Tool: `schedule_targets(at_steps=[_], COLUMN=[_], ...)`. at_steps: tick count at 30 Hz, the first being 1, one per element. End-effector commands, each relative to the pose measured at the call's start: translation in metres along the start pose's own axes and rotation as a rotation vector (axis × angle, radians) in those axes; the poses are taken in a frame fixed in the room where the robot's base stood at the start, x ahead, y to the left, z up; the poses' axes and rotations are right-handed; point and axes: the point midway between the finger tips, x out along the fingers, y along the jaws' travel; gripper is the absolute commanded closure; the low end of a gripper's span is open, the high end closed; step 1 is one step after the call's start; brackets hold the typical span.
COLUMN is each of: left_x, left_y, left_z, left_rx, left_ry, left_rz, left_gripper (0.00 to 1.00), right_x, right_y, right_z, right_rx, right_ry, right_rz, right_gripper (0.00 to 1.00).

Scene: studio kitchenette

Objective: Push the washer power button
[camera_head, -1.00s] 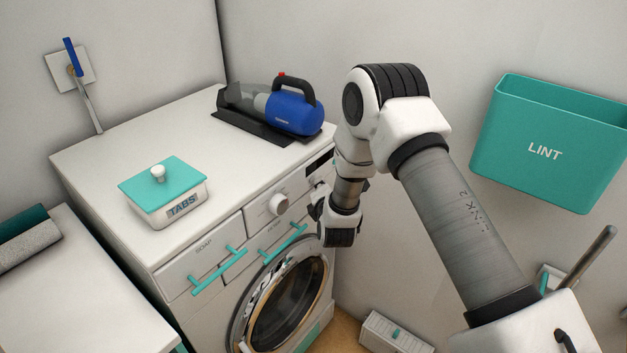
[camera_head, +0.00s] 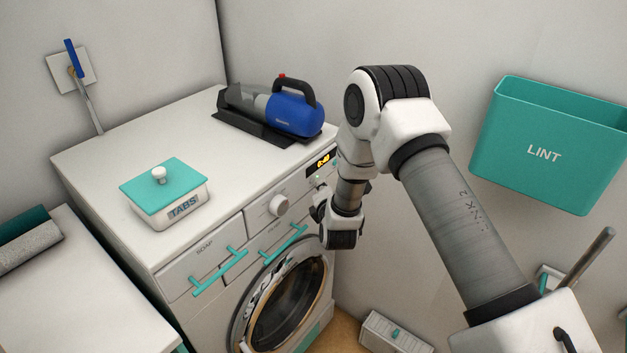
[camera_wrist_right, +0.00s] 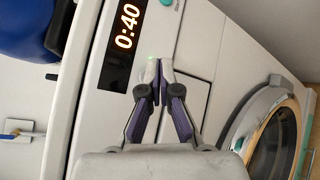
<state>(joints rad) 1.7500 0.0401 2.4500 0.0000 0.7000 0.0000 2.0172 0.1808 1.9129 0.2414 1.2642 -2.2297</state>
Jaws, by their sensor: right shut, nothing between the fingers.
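The white washer (camera_head: 235,165) stands against the corner, its front panel facing my right arm. Its display (camera_head: 321,163) is lit and reads 0:40, and it also shows in the right wrist view (camera_wrist_right: 124,38). My right gripper (camera_head: 318,192) is at the panel, below the display. In the right wrist view its fingertips (camera_wrist_right: 159,69) are together, with nothing between them, at the panel beside a small green light (camera_wrist_right: 151,56). The power button itself is hidden or cannot be told apart there; contact is unclear. My left gripper is not in view.
A blue handheld vacuum (camera_head: 292,115) and a TABS box (camera_head: 165,193) stand on the washer. The dial (camera_head: 279,205) and teal drawer handles (camera_head: 220,272) are left of my right gripper. A teal LINT bin (camera_head: 545,155) hangs on the right wall.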

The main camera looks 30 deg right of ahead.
Motion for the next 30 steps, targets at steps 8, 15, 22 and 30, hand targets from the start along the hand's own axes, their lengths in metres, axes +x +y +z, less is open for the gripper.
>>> schedule_targets(at_steps=[8,15,22,30], left_x=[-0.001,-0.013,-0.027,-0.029], left_y=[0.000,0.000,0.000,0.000], left_z=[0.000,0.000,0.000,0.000], left_rx=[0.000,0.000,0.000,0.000], left_ry=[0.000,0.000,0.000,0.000], left_rz=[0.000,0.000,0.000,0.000], left_gripper=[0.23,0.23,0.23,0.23], right_x=[-0.002,-0.017,-0.036,-0.043], right_y=[-0.001,-0.011,-0.024,-0.032], right_z=[0.001,0.014,0.028,0.031], right_rx=[0.000,0.001,0.000,-0.001], right_ry=[0.000,0.000,0.000,0.000], right_rz=[0.000,-0.004,-0.003,0.001], right_gripper=[1.00,1.00,1.00,1.00])
